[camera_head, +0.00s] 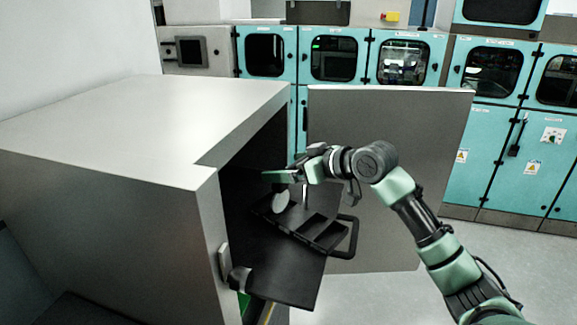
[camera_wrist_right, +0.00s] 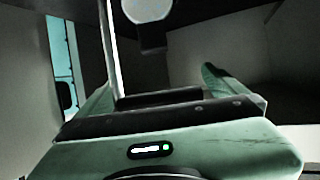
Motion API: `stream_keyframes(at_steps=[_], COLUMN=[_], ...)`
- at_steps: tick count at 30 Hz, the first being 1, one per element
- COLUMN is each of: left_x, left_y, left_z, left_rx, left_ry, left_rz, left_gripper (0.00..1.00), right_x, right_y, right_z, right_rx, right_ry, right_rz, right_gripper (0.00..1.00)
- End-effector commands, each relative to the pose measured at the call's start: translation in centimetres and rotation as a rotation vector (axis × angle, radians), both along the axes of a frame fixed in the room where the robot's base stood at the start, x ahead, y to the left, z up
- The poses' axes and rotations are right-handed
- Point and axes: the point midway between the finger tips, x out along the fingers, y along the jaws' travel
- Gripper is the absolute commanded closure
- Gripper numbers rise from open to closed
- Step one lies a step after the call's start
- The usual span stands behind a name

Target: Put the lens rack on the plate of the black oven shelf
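The black lens rack (camera_head: 318,232) sits on the black oven shelf (camera_head: 285,275) at the oven's opening. It has open compartments, a looped handle at its right end and a thin upright post. A pale round lens (camera_head: 281,203) stands at its left part; a pale disc also shows in the right wrist view (camera_wrist_right: 148,10). My right gripper (camera_head: 278,177) is just above the rack, level with the post top. Its fingers are wide apart in the right wrist view (camera_wrist_right: 155,88), with the thin post beside the left finger. I cannot tell if they touch. My left gripper is not visible.
The grey oven box (camera_head: 150,120) fills the left side, its front wall close to the shelf. Its open door (camera_head: 390,130) stands behind my right arm. Teal cabinets (camera_head: 490,140) line the back. The floor (camera_head: 390,295) at the lower right looks clear.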

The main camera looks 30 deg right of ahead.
Motion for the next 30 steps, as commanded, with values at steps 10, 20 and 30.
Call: stream_keyframes(at_steps=[10, 20, 30], left_x=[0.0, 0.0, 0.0], left_y=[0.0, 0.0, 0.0], left_z=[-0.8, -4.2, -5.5], left_rx=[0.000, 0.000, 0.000], left_ry=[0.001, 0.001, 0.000], left_rz=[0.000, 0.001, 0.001], left_gripper=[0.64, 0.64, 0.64], right_x=[-1.1, -7.0, -10.4], right_y=[-0.4, -2.4, -3.3], right_z=[0.3, 2.6, 4.5], right_rx=[-0.003, -0.004, -0.001], right_ry=[-0.002, -0.001, 0.000], right_rz=[-0.001, -0.002, 0.000], right_gripper=[0.00, 0.00, 0.00])
